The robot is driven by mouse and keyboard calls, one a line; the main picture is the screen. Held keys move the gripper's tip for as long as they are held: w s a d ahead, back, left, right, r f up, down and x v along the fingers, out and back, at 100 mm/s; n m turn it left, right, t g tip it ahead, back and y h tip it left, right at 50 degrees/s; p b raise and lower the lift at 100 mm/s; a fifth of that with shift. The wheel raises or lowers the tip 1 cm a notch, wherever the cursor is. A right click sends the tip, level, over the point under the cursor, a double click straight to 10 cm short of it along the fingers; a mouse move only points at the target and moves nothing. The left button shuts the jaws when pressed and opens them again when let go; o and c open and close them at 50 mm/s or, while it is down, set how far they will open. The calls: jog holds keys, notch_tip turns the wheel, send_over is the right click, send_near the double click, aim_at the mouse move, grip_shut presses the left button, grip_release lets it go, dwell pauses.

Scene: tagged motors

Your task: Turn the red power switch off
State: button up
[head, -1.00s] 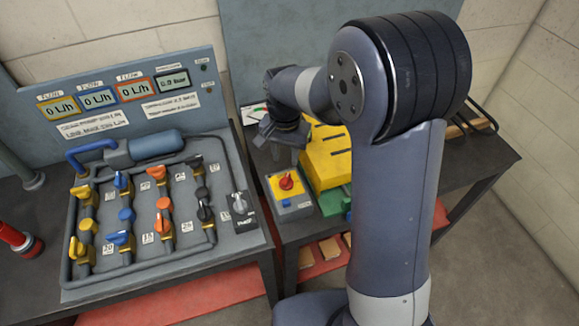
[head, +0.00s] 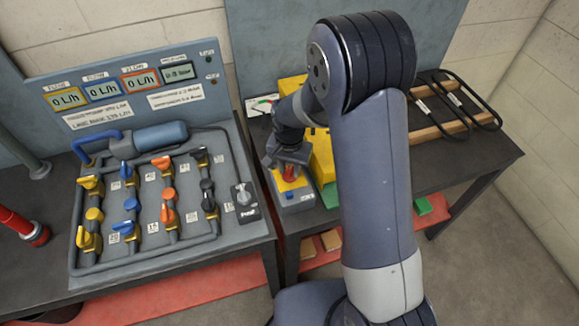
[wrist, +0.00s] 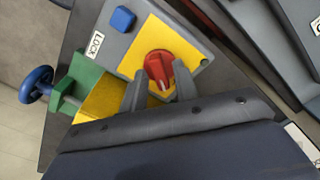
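The red power switch (wrist: 158,66) is a round knob with a raised grip on a yellow plate (wrist: 137,58) atop a grey box (wrist: 195,50). In the wrist view its grip points roughly toward my gripper. In the head view the red switch (head: 291,174) shows partly, below my gripper (head: 283,166). My gripper is open in the wrist view (wrist: 160,84), with one finger on each side of the knob's near part. I cannot tell whether the fingers touch it. A blue button (wrist: 122,18) and a LOCK label (wrist: 95,44) are on the same box.
A yellow block (head: 322,160) and green part (wrist: 88,76) are beside the switch box. Black-handled frames (head: 455,100) lie at the right.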

grip_shut()
jog(key=shift+n, duration=0.3)
jog(key=n+b, duration=0.2)
jog(key=n, duration=0.1)
jog(key=shift+f, duration=0.1)
jog(key=shift+n+b, duration=0.7)
jog(key=shift+n, duration=1.2)
jog(key=shift+o, duration=0.8)
grip_release()
jog(key=shift+r, duration=0.25)
